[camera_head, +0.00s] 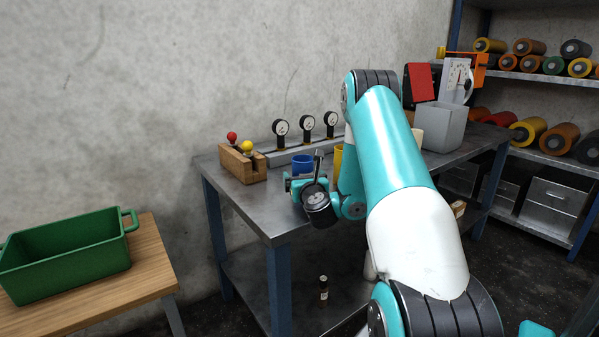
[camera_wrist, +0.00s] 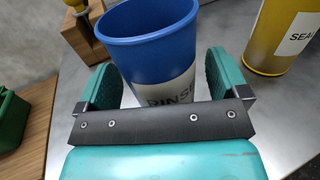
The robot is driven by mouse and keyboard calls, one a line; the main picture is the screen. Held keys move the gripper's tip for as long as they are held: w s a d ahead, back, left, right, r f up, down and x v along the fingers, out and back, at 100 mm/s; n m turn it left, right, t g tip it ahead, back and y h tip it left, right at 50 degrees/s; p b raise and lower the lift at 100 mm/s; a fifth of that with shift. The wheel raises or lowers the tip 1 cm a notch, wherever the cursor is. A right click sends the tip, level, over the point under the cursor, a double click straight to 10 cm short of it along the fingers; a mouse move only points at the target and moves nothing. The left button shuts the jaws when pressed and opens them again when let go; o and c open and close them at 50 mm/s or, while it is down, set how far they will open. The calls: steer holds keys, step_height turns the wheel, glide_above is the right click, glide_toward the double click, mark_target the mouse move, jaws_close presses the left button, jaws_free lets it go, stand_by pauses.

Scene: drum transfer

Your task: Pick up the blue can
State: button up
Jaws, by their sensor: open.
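The blue can (camera_wrist: 150,50) stands upright on the metal table and carries a pale label reading "RINSE". In the head view its upper part (camera_head: 302,163) shows just behind my gripper (camera_head: 306,182); its lower part is hidden there. In the wrist view my gripper (camera_wrist: 160,88) is open, with one teal finger on each side of the can. The can's near lower part is hidden by the dark gripper bar. I see a gap at the left finger; the right finger is close to the can, and I cannot tell if it touches.
A yellow can (camera_wrist: 282,35) stands right of the blue can. A wooden block with red and yellow knobs (camera_head: 243,164) is to the left, and several gauges (camera_head: 306,128) stand behind. A grey bin (camera_head: 440,127) is further right. A green crate (camera_head: 65,258) sits on a wooden table at left.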

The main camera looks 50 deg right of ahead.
steer(key=c, duration=1.2)
steer(key=shift+r, duration=0.2)
step_height(320, 180, up, 20)
steer(key=p, duration=1.9)
steer(key=shift+d+f+p, duration=0.1)
steer(key=shift+f+p, duration=0.15)
steer(key=shift+p, duration=0.1)
